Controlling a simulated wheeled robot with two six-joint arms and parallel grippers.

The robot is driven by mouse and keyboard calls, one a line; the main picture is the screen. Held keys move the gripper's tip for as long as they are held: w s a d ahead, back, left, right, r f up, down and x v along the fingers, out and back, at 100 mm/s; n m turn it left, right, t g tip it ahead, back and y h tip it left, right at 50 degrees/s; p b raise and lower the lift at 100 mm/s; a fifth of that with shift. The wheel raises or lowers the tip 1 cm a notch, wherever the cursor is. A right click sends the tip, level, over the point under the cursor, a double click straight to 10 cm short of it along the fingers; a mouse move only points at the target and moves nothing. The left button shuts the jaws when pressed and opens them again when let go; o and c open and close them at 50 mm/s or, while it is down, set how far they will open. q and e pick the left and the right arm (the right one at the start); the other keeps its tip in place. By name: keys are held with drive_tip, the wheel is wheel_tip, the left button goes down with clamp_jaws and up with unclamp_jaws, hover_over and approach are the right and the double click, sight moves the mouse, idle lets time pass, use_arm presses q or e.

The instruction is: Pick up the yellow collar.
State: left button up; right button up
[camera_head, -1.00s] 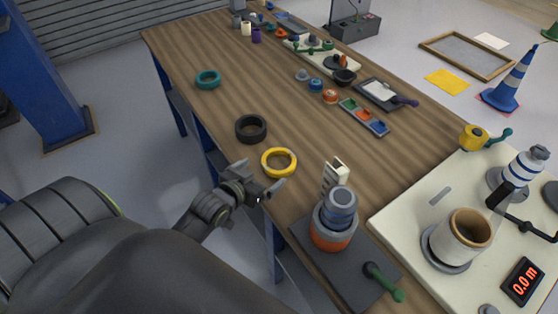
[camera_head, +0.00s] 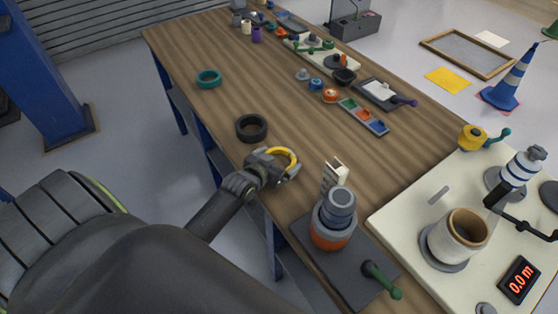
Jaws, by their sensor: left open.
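The yellow collar (camera_head: 286,153) is a ring lying on the wooden workbench (camera_head: 215,120) near its left edge. My left gripper (camera_head: 277,164) is open and over the collar, its fingers around or above the near part of the ring. The gripper hides the collar's near left side, and I cannot tell whether the fingers touch it. My right gripper is not in view.
A black ring (camera_head: 251,128) lies just behind the collar, and a teal ring (camera_head: 208,78) lies farther back. A stacked orange and grey fixture (camera_head: 334,222) stands close to the right. A white machine plate (camera_head: 420,195) is farther right. The bench's left middle is mostly clear.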

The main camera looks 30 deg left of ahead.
use_arm(q)
drive_tip(key=c, duration=0.8)
